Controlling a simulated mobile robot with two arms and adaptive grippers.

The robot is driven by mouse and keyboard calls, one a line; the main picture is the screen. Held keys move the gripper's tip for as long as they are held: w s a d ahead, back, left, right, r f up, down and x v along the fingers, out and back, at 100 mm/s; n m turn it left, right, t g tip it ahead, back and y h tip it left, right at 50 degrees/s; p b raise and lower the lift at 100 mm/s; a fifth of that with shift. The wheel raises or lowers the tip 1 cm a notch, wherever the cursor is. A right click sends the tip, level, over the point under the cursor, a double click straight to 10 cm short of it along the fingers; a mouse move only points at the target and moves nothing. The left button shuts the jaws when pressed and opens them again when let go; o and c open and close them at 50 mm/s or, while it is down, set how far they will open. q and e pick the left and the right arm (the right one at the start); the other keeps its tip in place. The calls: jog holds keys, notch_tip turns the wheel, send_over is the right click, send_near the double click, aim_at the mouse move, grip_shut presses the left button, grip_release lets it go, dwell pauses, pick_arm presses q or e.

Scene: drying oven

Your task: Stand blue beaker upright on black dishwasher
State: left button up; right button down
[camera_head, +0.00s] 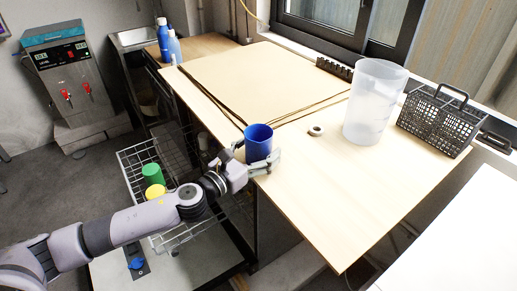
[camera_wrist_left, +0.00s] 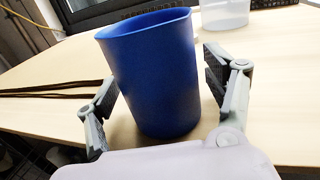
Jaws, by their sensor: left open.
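The blue beaker (camera_head: 258,143) stands upright on the light wooden top (camera_head: 320,205), close to its front edge. My left gripper (camera_head: 255,155) is open, with one finger on each side of the beaker. In the left wrist view the beaker (camera_wrist_left: 155,70) fills the space between the fingers, with a visible gap on the left side. The black dishwasher appears to be the dark-framed unit (camera_head: 257,225) under the wooden top, with its lowered door (camera_head: 190,268) in front. My right gripper is not in view.
A pulled-out wire rack (camera_head: 128,157) holds a green beaker (camera_head: 153,174) and a yellow one (camera_head: 156,191). A large translucent beaker (camera_head: 372,105), a dark basket (camera_head: 437,122) and a small ring (camera_head: 316,131) are on the wooden top. Its front right part is clear.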

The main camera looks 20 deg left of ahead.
pick_arm(q)
jog(key=shift+s, duration=0.1)
jog(key=v, duration=1.2)
dwell(0.7)
